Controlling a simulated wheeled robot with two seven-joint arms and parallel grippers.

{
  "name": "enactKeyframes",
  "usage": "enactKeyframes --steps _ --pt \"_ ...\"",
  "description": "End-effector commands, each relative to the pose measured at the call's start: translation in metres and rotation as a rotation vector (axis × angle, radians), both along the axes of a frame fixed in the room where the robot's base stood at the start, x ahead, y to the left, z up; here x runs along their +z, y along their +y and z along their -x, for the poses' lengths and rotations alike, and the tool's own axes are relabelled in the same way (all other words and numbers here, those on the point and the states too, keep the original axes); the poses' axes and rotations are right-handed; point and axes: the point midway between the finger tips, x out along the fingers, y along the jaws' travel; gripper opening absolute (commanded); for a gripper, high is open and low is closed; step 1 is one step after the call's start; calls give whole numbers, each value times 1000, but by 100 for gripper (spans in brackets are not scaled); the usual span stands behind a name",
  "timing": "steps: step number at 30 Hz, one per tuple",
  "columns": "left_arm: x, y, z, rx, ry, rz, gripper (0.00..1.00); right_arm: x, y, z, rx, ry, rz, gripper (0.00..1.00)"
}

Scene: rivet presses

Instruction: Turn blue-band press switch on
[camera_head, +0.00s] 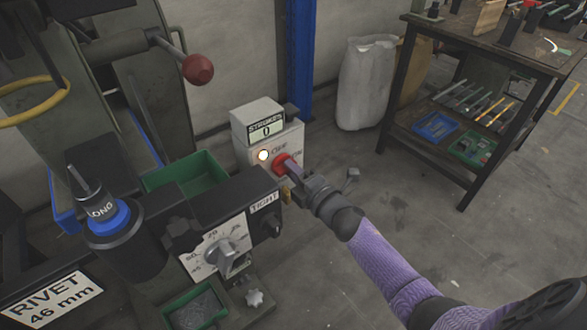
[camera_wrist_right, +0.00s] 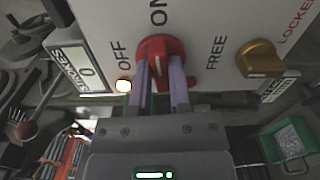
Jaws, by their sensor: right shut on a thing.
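The red switch knob (camera_wrist_right: 158,48) sits on a pale panel between the OFF and ON labels in the right wrist view. It also shows in the head view (camera_head: 280,164) on the front of the control box (camera_head: 290,141). My right gripper (camera_wrist_right: 162,76) has its two purple fingers closed around the knob. Which label the knob points to is hard to tell. A round lamp (camera_head: 263,155) beside the knob is lit. The press (camera_head: 125,250) at the left carries a blue band (camera_head: 109,219) under a part marked LONG. My left gripper is not in view.
The counter (camera_head: 266,129) above the knob reads 0. A yellow knob (camera_wrist_right: 260,58) near the FREE and LOCKED labels is beside the switch. A red-balled lever (camera_head: 198,70) and green bin (camera_head: 188,173) are close by. A tool table (camera_head: 475,30) stands farther right; floor between is open.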

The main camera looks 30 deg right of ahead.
Motion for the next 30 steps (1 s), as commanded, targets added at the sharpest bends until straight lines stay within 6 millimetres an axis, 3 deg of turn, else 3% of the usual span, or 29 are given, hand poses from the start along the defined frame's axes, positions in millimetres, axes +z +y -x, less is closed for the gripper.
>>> enactKeyframes --steps 13,24,25,30 --pt "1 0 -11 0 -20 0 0 -1 0 0 0 15 -103 0" --pt "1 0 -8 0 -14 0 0 -1 0 0 0 17 -106 0" --pt "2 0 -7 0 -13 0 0 -1 0 0 0 17 -106 28" --pt "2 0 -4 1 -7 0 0 -1 0 0 0 16 -105 59"
